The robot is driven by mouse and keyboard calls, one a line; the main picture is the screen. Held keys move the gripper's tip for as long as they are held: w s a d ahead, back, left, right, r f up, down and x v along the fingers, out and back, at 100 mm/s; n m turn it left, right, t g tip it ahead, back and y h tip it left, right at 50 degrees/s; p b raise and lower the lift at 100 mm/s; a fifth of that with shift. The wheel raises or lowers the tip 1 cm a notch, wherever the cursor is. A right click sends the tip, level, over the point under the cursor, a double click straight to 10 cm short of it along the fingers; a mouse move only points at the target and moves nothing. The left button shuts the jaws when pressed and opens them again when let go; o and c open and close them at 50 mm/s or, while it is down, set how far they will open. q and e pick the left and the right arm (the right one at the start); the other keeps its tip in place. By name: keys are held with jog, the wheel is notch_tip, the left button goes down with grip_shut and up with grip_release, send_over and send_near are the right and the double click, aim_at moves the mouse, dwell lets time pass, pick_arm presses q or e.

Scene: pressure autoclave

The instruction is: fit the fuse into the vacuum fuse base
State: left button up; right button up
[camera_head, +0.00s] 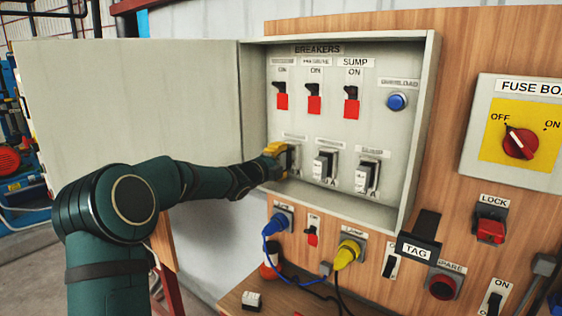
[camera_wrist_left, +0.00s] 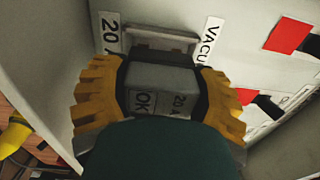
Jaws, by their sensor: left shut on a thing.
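The fuse (camera_wrist_left: 162,88) is a grey-white block with labels reading "OK" and "20 A" in the left wrist view. My left gripper (camera_head: 280,155), with yellow fingers, is shut on the fuse at its two sides. The vacuum fuse base (camera_wrist_left: 163,38) is a grey holder between a "20 A" label and a partly hidden "VACU..." label. The fuse is right in front of the base, roughly lined up with it; I cannot tell whether it is seated. In the head view the gripper hides most of the fuse and base. My right gripper is not in view.
Two other fuse holders (camera_head: 325,167) stand to the right in the open breaker box (camera_head: 432,90). Three red-tagged breakers (camera_head: 314,103) are above. The box door (camera_head: 140,110) stands open at left. A small white block (camera_head: 252,299) lies on the shelf (camera_head: 290,298) below.

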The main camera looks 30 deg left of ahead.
pick_arm(q)
jog(key=shift+w+d, duration=0.1)
jog(key=shift+w, duration=1.1)
dwell(0.7)
jog(key=o, duration=1.3)
jog(key=s, duration=0.8)
jog(key=s+a, duration=0.1)
jog(key=s, duration=0.3)
jog(key=shift+f, duration=0.1)
